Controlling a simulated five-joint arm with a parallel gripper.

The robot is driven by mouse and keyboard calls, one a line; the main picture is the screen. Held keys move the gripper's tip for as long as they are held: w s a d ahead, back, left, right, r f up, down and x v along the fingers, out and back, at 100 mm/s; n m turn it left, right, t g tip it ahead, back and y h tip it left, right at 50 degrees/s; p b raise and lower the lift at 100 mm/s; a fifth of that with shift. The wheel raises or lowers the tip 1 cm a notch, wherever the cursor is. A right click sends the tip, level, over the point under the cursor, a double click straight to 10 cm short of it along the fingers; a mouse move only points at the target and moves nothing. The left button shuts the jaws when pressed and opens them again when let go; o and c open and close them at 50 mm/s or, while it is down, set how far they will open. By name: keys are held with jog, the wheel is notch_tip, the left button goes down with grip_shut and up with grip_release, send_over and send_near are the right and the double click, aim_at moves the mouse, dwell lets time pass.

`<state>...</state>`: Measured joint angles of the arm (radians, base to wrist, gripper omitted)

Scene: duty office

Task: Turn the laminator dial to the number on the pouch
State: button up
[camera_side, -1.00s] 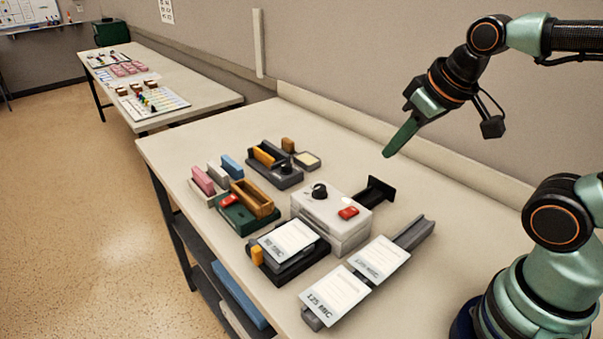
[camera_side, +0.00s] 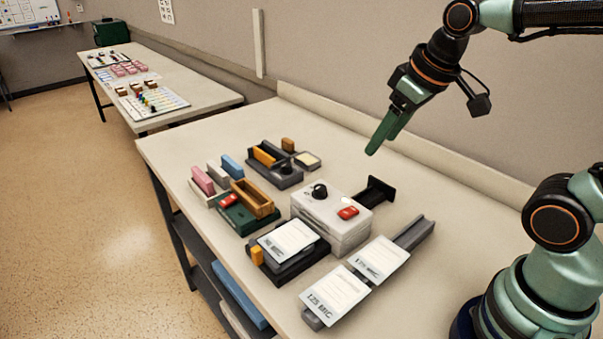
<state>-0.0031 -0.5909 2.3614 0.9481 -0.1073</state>
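The laminator (camera_side: 322,215) is a light grey box in the middle of the near table. Its black dial (camera_side: 319,191) stands on the top near the back left, and a red switch (camera_side: 348,212) is beside it. The dial's numbers are too small to read. A white pouch (camera_side: 288,241) lies on a dark tray in front; its print is hard to read. Two more pouches lie on a grey rail: one (camera_side: 334,294) reads 125 MIC, the other (camera_side: 379,258) is blurred. My gripper (camera_side: 374,150) is in the air above and behind the laminator, empty; its green fingers look close together.
A black bracket (camera_side: 376,192) stands right behind the laminator. A green tray with a wooden box (camera_side: 252,199) and pink, grey and blue blocks are to its left. A dark holder (camera_side: 275,174) stands further back. The table's back right is clear.

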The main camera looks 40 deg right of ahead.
jog(key=w+n+g, duration=0.2)
jog(key=w+n, duration=0.2)
jog(key=w, duration=0.3)
jog(key=n+g, duration=0.3)
jog(key=n, duration=0.1)
send_near(320, 187)
notch_tip(320, 187, down, 9)
jog(key=shift+s+r, duration=0.1)
jog(key=shift+r, duration=0.05)
grip_shut()
